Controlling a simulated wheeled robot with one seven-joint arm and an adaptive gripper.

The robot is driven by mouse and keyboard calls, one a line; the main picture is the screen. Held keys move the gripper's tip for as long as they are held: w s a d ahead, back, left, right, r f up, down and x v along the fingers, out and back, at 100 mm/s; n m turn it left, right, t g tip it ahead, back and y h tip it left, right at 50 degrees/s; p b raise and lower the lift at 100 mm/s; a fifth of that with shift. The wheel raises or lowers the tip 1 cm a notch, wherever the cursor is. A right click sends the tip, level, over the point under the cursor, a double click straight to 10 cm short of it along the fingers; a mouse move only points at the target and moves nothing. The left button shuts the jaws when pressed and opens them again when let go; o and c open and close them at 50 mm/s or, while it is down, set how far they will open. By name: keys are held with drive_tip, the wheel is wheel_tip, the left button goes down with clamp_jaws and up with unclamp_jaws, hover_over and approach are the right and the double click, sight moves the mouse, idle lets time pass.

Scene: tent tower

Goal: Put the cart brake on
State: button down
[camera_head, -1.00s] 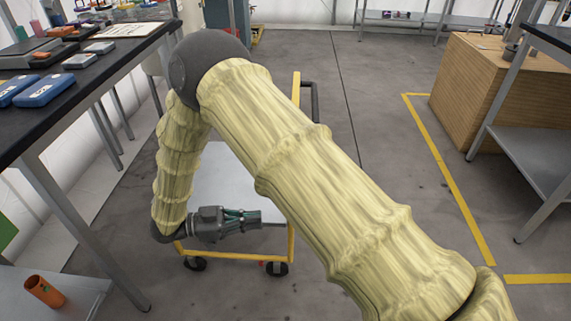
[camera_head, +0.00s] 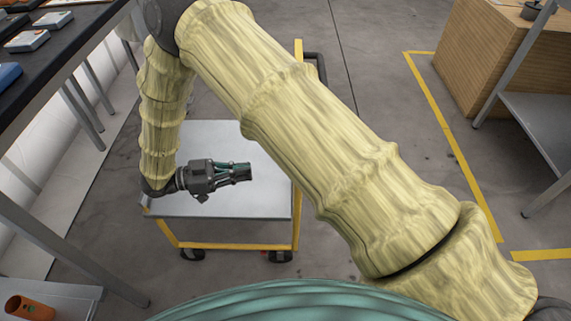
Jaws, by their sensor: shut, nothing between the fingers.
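The cart has a grey flat top (camera_head: 225,206), a yellow frame (camera_head: 225,245) and a dark push handle (camera_head: 318,68) at its far right. Two dark front wheels show below it, the left wheel (camera_head: 192,255) and the right wheel (camera_head: 282,256). A small red part (camera_head: 271,255) shows at the right wheel; it may be the brake, but it is too small to tell its position. My gripper (camera_head: 248,172) is shut and empty, in front of the cart top in this view and pointing right. It appears apart from the wheels. My arm hides part of the cart's right side.
A dark workbench (camera_head: 60,75) with several small boxes stands at the left. A low shelf with an orange cup (camera_head: 28,308) is at bottom left. At the right are a wooden crate (camera_head: 490,50) and a metal shelf (camera_head: 545,125). Open floor (camera_head: 400,130) lies right of the cart.

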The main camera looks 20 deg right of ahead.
drive_tip(key=d+b, duration=0.1)
drive_tip(key=d, duration=0.3)
drive_tip(key=s+d+b, duration=0.1)
drive_tip(key=d, duration=0.4)
drive_tip(key=s+d+b, duration=0.1)
drive_tip(key=d, duration=0.3)
drive_tip(key=shift+d+f, duration=0.1)
drive_tip(key=shift+d, duration=0.3)
